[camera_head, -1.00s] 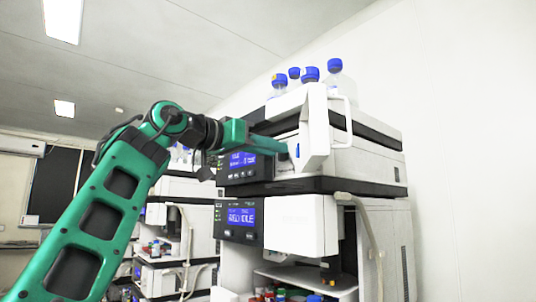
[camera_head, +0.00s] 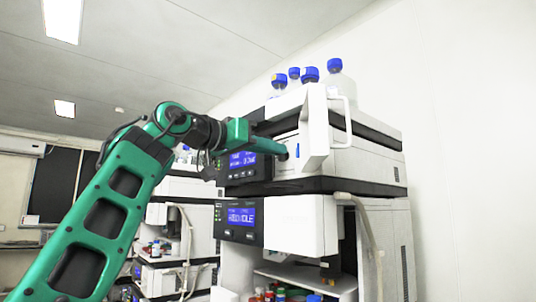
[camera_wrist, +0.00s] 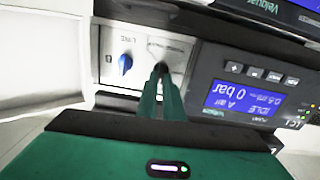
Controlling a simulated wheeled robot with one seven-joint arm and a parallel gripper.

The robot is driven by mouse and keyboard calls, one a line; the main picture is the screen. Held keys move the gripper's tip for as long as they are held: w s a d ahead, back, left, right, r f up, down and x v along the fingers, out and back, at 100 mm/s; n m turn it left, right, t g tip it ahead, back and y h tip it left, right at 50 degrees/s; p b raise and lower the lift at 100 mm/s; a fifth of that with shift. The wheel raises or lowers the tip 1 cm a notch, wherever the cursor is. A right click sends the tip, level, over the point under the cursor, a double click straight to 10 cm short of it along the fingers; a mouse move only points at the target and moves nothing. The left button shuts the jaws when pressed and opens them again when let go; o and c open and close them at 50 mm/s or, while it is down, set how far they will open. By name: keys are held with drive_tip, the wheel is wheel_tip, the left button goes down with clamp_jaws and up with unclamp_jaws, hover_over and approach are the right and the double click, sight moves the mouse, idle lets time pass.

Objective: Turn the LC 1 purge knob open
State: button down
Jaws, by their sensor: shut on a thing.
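The pump module (camera_head: 244,160) with its lit blue screen sits in the upper part of the stack; in the wrist view the screen (camera_wrist: 246,102) reads IDLE and 0 bar. My gripper (camera_head: 284,153) reaches the pale panel right of the screen. In the wrist view my gripper (camera_wrist: 161,76) is shut at the panel, its narrow green fingers on what appears to be the purge knob. The fingers hide nearly all of that knob, so its angle cannot be read. A separate blue knob (camera_wrist: 125,64) stands beside the fingers on the same panel, untouched.
A white door (camera_head: 315,125) stands open just right of the fingers. Blue-capped bottles (camera_head: 310,75) stand on top of the stack. A lower module with a screen (camera_head: 241,216) and a tray of vials (camera_head: 285,294) lie below. Another stack (camera_head: 180,215) stands behind.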

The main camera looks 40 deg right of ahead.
drive_tip(key=shift+w+a+f+n, duration=0.1)
drive_tip(key=shift+w+f+n, duration=0.15)
drive_tip(key=shift+n, duration=2.7)
drive_tip(key=shift+w+f+n, duration=0.2)
drive_tip(key=shift+w+n, duration=0.1)
drive_tip(key=shift+n, duration=2.6)
drive_tip(key=shift+w+a+f+n, duration=0.1)
drive_tip(key=shift+w+f+n, duration=0.15)
drive_tip(key=shift+n, duration=2.7)
drive_tip(key=c, duration=1.9)
unclamp_jaws()
drive_tip(key=shift+w, duration=0.15)
drive_tip(key=shift+d, duration=0.15)
drive_tip(key=shift+s, duration=0.2)
